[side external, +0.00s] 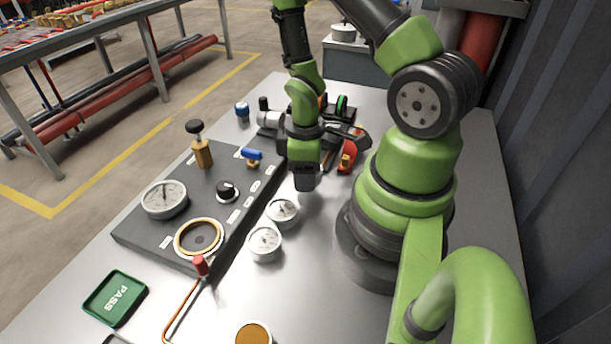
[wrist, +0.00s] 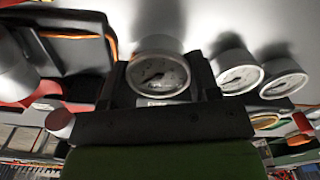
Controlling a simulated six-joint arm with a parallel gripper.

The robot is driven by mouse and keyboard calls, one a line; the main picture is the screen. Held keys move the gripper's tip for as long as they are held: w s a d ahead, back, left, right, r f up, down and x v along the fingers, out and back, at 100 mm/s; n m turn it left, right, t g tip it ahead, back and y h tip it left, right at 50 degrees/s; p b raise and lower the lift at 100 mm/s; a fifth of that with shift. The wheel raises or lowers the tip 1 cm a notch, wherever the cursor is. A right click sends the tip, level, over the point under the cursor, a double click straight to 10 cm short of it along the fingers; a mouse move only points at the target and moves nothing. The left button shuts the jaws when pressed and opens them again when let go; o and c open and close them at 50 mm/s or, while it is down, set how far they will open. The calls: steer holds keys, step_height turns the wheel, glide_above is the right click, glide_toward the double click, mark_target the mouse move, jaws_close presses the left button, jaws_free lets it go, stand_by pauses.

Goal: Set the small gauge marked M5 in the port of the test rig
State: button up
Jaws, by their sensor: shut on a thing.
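My gripper (side external: 306,182) is shut on a small round gauge with a white dial (wrist: 159,75), which sits between the two dark fingers in the wrist view. The marking under its dial is partly covered and I cannot read it. In the side view this gauge is hidden by my gripper. The test rig is a dark grey panel (side external: 150,233) left of my gripper. A brass-ringed round opening (side external: 199,238) lies at its near end; I cannot tell whether it is the port. My gripper is low over the table, beyond the panel's right edge.
Two similar small gauges, a nearer one (side external: 264,243) and a farther one (side external: 283,212), stand between the rig and my base. The rig carries a larger gauge (side external: 165,199), a black knob (side external: 228,191) and valves. A green PASS tray (side external: 115,298) lies front left. Tools clutter the back.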

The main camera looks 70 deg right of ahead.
step_height(320, 180, up, 8)
steer(key=w+a+r+m, duration=0.3)
steer(key=w+a+r, duration=0.5)
steer(key=w, duration=0.2)
glide_above(197, 238)
steer(key=shift+m, duration=0.3)
step_height(197, 238, down, 8)
steer(key=shift+r, duration=0.1)
steer(key=shift+f, duration=2.55)
steer(key=shift+f, duration=0.1)
steer(key=shift+f, duration=0.5)
